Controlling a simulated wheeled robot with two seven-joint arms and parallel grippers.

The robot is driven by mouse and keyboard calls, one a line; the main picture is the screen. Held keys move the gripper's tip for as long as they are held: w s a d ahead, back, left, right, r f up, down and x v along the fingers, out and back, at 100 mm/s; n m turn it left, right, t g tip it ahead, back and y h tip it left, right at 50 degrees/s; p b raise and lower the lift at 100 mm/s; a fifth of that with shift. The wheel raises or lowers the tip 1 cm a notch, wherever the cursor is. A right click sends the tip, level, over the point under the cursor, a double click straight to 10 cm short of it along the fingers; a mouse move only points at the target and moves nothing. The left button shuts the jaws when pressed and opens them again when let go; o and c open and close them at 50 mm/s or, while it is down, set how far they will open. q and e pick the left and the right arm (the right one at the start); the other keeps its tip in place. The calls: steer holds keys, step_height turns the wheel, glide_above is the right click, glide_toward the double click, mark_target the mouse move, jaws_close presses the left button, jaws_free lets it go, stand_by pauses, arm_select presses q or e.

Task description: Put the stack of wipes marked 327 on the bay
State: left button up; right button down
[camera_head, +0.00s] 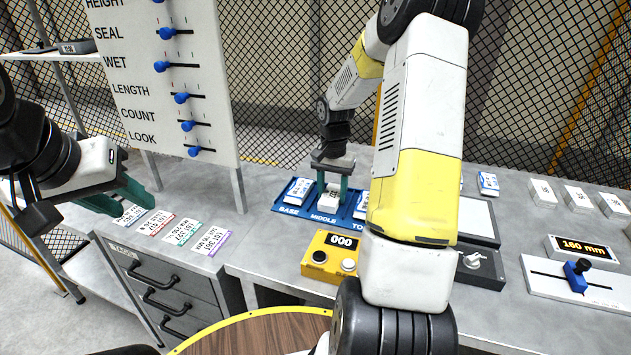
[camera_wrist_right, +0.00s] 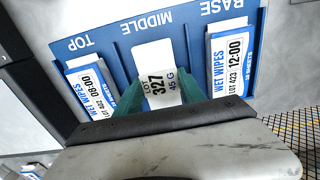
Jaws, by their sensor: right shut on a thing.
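My right gripper (camera_head: 332,190) is shut on the stack of wipes marked 327 (camera_head: 329,199), at the MIDDLE place of the blue tray (camera_head: 291,211). In the right wrist view the stack's label (camera_wrist_right: 158,88) reads LOT 327, 45 G, between the green fingers (camera_wrist_right: 158,95). I cannot tell if the stack touches the tray. Wet-wipe packs stand in the BASE place (camera_wrist_right: 228,60), LOT 423, and the TOP place (camera_wrist_right: 90,92), LOT 402. My left gripper (camera_head: 125,198) is open and empty above the left counter, near the cards.
Several label cards (camera_head: 180,231) lie on the left counter. A yellow counter box (camera_head: 331,256) reading 000 stands before the tray. A slider gauge (camera_head: 578,279) and a 160 mm display (camera_head: 583,249) are at right. A slider board (camera_head: 170,75) rises behind left.

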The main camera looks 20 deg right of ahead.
mark_target(332, 194)
steer(key=c, duration=1)
jaws_free()
steer(key=shift+f, duration=0.1)
steer(key=shift+o, duration=0.2)
step_height(332, 194, up, 12)
steer(key=s+a+r+n+t, duration=0.3)
steer(key=s+a+r, duration=0.3)
steer(key=s+r, duration=0.3)
steer(key=s+a+r+n+t+y, duration=0.1)
steer(key=s+a+n, duration=0.1)
steer(key=s, duration=0.5)
steer(key=s+a+r+n+t+y, duration=0.1)
steer(key=s+a+n+t, duration=0.1)
steer(key=s, duration=0.5)
steer(key=a+n, duration=0.1)
steer(key=a, duration=0.1)
steer(key=shift+a+r, duration=0.2)
steer(key=shift+a, duration=0.15)
